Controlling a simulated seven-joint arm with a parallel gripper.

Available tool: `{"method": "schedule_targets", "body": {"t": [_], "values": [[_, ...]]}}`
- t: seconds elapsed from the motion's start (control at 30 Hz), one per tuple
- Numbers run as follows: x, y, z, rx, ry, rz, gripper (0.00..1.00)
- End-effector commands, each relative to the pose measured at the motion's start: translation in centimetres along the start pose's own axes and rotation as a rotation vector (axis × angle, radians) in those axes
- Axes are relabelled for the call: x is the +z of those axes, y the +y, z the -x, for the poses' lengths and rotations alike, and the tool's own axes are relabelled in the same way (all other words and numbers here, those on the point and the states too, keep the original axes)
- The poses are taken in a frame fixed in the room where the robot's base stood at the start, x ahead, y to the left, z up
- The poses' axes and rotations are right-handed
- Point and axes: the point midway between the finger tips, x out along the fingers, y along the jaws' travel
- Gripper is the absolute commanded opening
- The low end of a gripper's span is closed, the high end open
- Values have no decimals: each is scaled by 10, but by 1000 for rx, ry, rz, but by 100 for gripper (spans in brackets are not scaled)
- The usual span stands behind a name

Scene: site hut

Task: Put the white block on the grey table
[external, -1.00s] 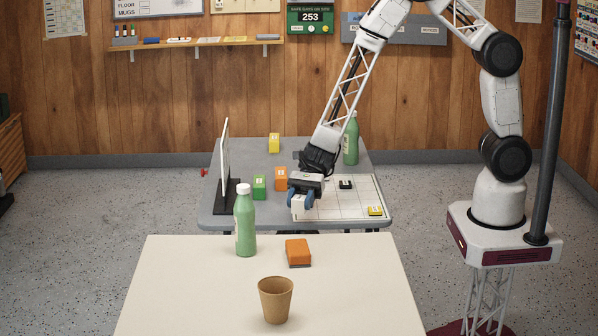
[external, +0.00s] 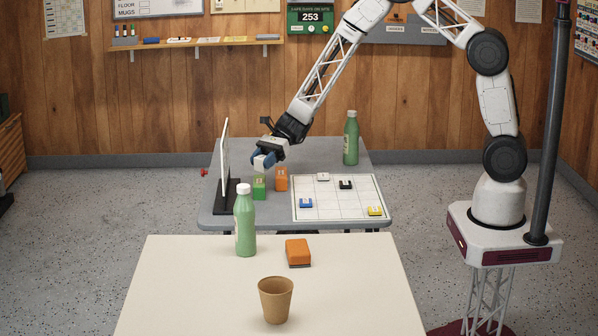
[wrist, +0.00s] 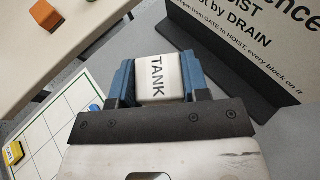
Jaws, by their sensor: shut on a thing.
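The white block (wrist: 158,78), lettered TANK, is between the blue fingers of my gripper (wrist: 158,85). In the external view, my gripper (external: 265,161) is shut on the white block (external: 262,164) above the left part of the grey table (external: 232,160). It is right of the upright sign and behind the green block (external: 259,187) and the orange block (external: 281,179). The gap between the white block and the tabletop cannot be judged exactly.
The upright sign (external: 225,152) has a black base. A grid board (external: 325,204) carries blue (external: 306,203), black (external: 345,185), white (external: 323,177) and yellow (external: 375,211) pieces. A green bottle (external: 351,138) stands behind it. Grey tabletop between bottle and gripper is clear.

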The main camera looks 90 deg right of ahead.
Motion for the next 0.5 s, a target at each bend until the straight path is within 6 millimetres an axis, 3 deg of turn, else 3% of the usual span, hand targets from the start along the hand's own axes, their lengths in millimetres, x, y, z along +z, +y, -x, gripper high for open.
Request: {"method": "schedule_targets", "body": {"t": [0.3,0.5], "values": [[-19,-67,69,-86,6,-31,17],[-28,-92,100,-120,11,-45,17]]}}
